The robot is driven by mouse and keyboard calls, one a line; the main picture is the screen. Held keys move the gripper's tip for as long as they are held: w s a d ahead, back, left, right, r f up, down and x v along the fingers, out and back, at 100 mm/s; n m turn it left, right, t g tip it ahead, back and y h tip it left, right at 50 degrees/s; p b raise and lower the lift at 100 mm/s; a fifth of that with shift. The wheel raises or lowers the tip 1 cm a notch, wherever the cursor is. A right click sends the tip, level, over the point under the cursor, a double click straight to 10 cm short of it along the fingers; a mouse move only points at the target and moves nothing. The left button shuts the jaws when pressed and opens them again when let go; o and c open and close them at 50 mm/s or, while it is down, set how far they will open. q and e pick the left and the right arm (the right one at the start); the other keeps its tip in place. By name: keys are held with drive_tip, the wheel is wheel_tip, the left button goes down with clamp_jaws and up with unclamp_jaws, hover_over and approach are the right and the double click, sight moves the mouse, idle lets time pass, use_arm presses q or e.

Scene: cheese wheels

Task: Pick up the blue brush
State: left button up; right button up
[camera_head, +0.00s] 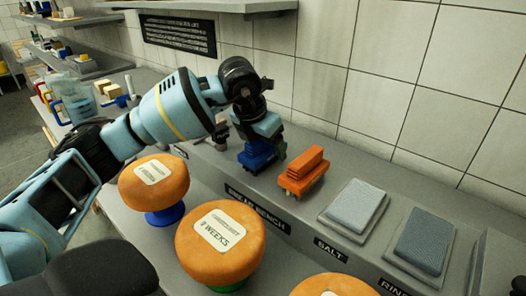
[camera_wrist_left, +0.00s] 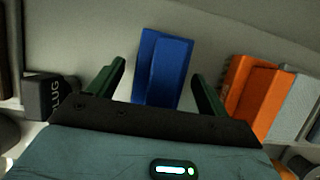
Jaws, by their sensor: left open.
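The blue brush (camera_head: 257,155) stands on the raised grey ledge against the tiled wall, partly hidden under my left gripper. In the left wrist view the blue brush (camera_wrist_left: 163,66) lies between the two dark green fingers of my left gripper (camera_wrist_left: 160,82), with a gap on each side. My left gripper (camera_head: 262,143) is open, pointing down over the brush. I cannot tell how far the fingertips reach down beside it. My right gripper does not show.
An orange brush (camera_head: 303,174) stands close to the right of the blue one. Further right are a pale block (camera_head: 356,205) and a darker block (camera_head: 423,240) on trays. Orange cheese wheels (camera_head: 220,240) stand on coloured stands in front. A dark block (camera_wrist_left: 50,97) is left of the gripper.

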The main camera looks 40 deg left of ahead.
use_arm(q)
drive_tip(key=c, duration=1.2)
drive_tip(key=shift+o, duration=0.2)
drive_tip(key=shift+r, duration=0.1)
drive_tip(key=shift+r, duration=0.15)
drive_tip(key=v, duration=0.3)
drive_tip(key=shift+w+a+r, duration=0.15)
drive_tip(key=shift+r, duration=0.2)
drive_tip(key=s+a+b, duration=0.1)
drive_tip(key=s+a, duration=0.1)
drive_tip(key=s, duration=0.5)
drive_tip(key=s+a+r+b, duration=0.1)
drive_tip(key=s+a, duration=0.1)
drive_tip(key=s, duration=0.5)
drive_tip(key=shift+s+a+r+b, duration=0.15)
drive_tip(key=shift+a+r+b, duration=0.1)
drive_tip(key=shift+a+b, duration=0.15)
